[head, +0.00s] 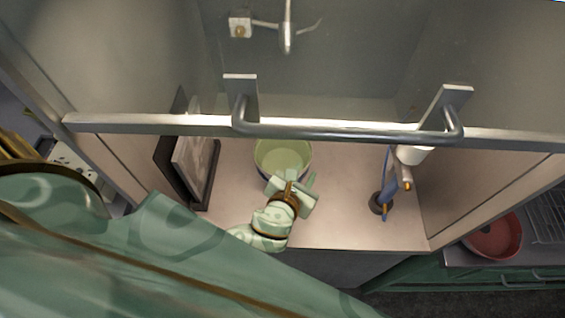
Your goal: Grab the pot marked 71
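A round pot (283,155), pale yellow-green inside, stands on the light counter inside the recess, near its middle. No marking 71 can be read on it. My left gripper (296,188) is at the pot's near rim, slightly right of its middle, and covers part of its front wall. It overlaps the rim in the picture, but I cannot tell whether its fingers touch or grip it. My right gripper is not in view.
A glass panel with a metal handle bar (345,133) crosses above the counter. A dark framed board (192,170) leans at left. A blue upright item (390,182) stands at right. A red pan (492,238) sits at far right. Counter right of the pot is clear.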

